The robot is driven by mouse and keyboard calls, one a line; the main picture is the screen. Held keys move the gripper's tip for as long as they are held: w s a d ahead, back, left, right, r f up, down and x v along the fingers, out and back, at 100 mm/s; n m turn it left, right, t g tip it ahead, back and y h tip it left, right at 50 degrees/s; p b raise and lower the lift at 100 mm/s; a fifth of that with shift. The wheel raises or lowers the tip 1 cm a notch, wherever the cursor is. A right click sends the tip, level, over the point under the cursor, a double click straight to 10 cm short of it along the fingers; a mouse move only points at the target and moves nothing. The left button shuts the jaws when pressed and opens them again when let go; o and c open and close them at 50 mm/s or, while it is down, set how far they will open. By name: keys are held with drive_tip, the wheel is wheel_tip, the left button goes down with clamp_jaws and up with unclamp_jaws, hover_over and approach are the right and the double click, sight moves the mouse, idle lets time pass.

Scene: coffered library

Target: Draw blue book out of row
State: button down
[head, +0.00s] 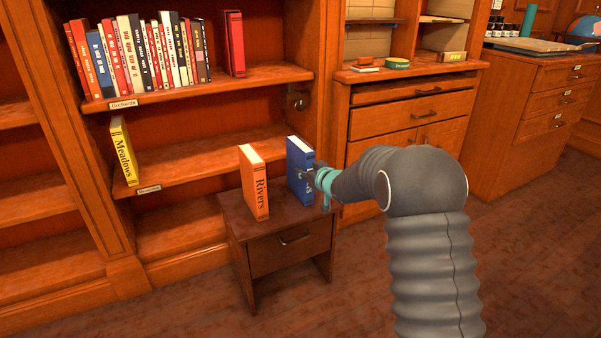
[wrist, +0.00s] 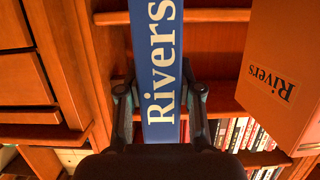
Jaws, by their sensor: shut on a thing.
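A blue book (head: 299,162) stands upright at the right side of a small dark side table (head: 281,222). Its spine reads "Rivers" in the wrist view (wrist: 158,45). My gripper (head: 310,180) is shut on this book, with one finger on each side of the spine in the wrist view (wrist: 160,92). I cannot tell whether its lower edge touches the table. An orange book (head: 254,182), also marked "Rivers", stands to its left, apart from it. A row of books (head: 150,55) fills much of the upper shelf, with another blue book (head: 99,66) near its left end.
A yellow "Meadows" book (head: 123,152) stands alone at the left of the middle shelf (head: 195,160); the rest of that shelf is clear. A red book (head: 235,44) stands at the upper shelf's right. A drawer cabinet (head: 410,115) is behind my arm.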

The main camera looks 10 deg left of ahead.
drive_tip(key=shift+r, duration=0.25)
drive_tip(key=s+d+b, duration=0.1)
drive_tip(key=s+d, duration=0.9)
drive_tip(key=s, duration=0.5)
drive_tip(key=shift+s+d, duration=0.3)
drive_tip(key=shift+s, duration=0.05)
idle(0.7)
